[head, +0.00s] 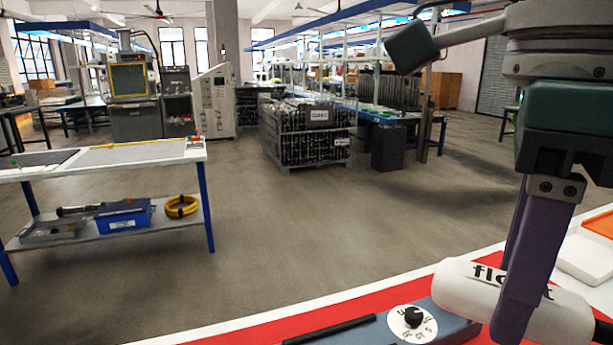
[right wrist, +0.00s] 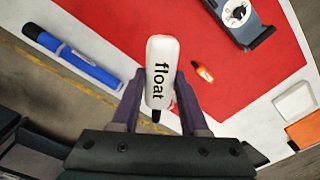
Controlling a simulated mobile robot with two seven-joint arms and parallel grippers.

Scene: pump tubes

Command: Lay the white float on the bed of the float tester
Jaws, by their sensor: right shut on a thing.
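The white float (head: 462,286), lettered "float", is held in the purple fingers of my right gripper (head: 512,308). It also shows in the right wrist view (right wrist: 162,58), clamped near its lower end, with a short black tip below. A blue-grey device with a round white dial and black knob, apparently the float tester (head: 455,327), lies at the bottom edge of the head view. It is partly cut off at the top right of the right wrist view (right wrist: 236,28). The float appears above the table, apart from the tester; its bed is not clearly visible. My left gripper is out of view.
A black bar (head: 330,330) lies left of the dial.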

